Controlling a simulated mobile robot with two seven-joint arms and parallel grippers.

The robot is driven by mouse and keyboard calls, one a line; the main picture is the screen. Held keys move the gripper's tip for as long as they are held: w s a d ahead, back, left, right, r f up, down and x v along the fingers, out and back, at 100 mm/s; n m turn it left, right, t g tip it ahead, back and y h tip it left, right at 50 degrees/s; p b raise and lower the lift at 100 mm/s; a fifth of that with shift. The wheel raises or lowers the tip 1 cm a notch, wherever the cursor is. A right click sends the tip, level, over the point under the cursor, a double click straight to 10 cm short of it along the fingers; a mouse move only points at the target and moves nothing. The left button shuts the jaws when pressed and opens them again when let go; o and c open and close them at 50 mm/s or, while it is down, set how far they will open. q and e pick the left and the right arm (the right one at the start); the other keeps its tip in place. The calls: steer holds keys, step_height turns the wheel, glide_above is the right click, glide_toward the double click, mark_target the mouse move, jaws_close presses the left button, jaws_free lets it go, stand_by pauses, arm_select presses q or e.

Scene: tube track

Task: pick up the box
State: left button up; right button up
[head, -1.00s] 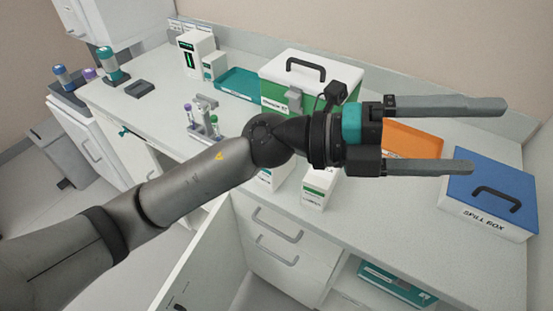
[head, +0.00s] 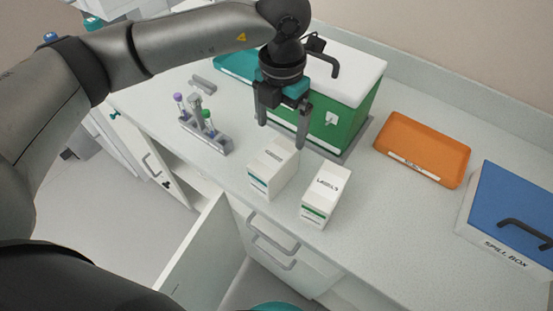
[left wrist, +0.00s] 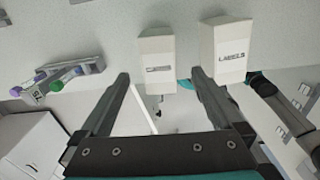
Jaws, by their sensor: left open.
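Two small white boxes stand upright side by side near the counter's front edge. No contact with either box is clear. My right gripper is not clearly seen.
A green box with a white lid (head: 345,110) stands close behind my left gripper. A tube rack (head: 206,130) stands to the left. An orange tray (head: 423,149) and a blue SPILL BOX (head: 515,200) are at the right. The counter between them is clear. A cabinet door (head: 200,250) hangs open below.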

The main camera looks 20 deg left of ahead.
mark_target(279, 154)
arm_select(q)
step_height(279, 154, down, 7)
steer(key=shift+s+r, duration=0.1)
steer(key=shift+s, duration=0.05)
steer(key=shift+f, duration=0.9)
steer(key=f, duration=0.3)
steer(key=shift+s+a+f, duration=0.2)
steer(key=shift+a+f, duration=0.1)
steer(key=shift+a, duration=0.05)
steer(key=shift+f, duration=0.55)
steer(key=c, duration=1.3)
steer(key=shift+r, duration=0.1)
steer(key=shift+c, duration=0.4)
arm_select(e)
steer(key=shift+s+r, duration=0.25)
steer(key=shift+s, duration=0.6)
arm_select(q)
steer(key=shift+r, duration=0.1)
